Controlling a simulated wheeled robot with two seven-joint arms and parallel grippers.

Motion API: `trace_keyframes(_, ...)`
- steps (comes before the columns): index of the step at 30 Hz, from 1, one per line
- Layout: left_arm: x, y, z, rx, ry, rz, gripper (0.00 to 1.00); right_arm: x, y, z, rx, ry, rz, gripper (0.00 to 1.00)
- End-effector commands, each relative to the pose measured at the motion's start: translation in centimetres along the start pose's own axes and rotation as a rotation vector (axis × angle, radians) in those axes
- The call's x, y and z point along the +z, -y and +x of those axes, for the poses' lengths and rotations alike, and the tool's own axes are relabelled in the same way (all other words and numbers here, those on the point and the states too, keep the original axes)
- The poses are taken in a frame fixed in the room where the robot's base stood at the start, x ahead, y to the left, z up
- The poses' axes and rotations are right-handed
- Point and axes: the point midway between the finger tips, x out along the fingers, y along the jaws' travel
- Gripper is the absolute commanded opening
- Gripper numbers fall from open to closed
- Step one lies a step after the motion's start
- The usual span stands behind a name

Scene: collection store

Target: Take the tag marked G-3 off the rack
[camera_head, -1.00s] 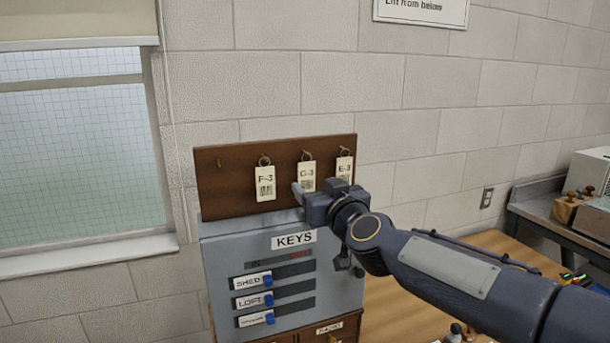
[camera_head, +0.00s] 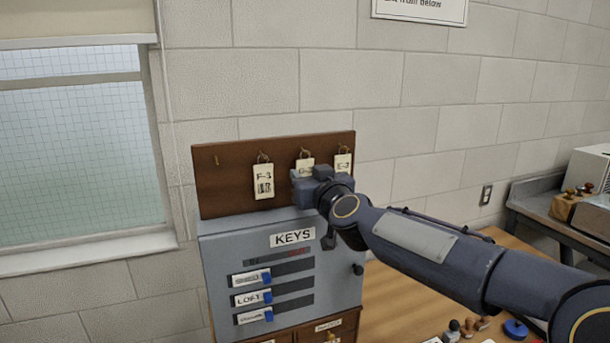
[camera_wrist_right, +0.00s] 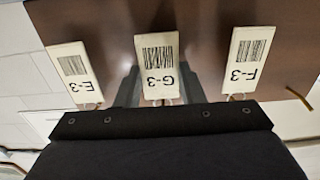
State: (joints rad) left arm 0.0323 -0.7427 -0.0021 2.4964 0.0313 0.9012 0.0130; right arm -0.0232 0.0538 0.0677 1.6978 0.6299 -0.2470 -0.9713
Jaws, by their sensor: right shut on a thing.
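The tag marked G-3 (camera_wrist_right: 159,68) is the middle one of three cream tags on the brown rack. In the head view only its top (camera_head: 305,167) shows above my right gripper (camera_head: 308,184). In the right wrist view the dark fingers of my right gripper (camera_wrist_right: 158,88) stand on both sides of the tag, and the gripper is shut on it. The tag still hangs at its hook by a ring. The rack (camera_head: 225,190) is a brown board on the wall above the grey key cabinet. My left gripper is not in view.
The F-3 tag (camera_head: 263,181) hangs left of G-3 and the E-3 tag (camera_head: 342,162) right of it, both close to my gripper. An empty peg (camera_head: 216,160) is at the rack's left. The KEYS cabinet (camera_head: 225,255) stands below. A wooden table (camera_head: 395,300) is at lower right.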

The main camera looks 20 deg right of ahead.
Motion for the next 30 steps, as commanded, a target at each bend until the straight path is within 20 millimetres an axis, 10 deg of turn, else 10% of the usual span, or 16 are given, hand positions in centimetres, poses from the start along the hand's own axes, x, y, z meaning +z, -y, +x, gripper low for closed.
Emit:
trace_keyframes(14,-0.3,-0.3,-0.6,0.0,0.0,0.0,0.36,-1.0,0.0,-0.1,-0.001,-0.001,0.0,0.14)
trace_keyframes(30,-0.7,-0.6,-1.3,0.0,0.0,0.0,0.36,-0.9,-0.1,-11.6,0.003,-0.004,-0.001,0.14)
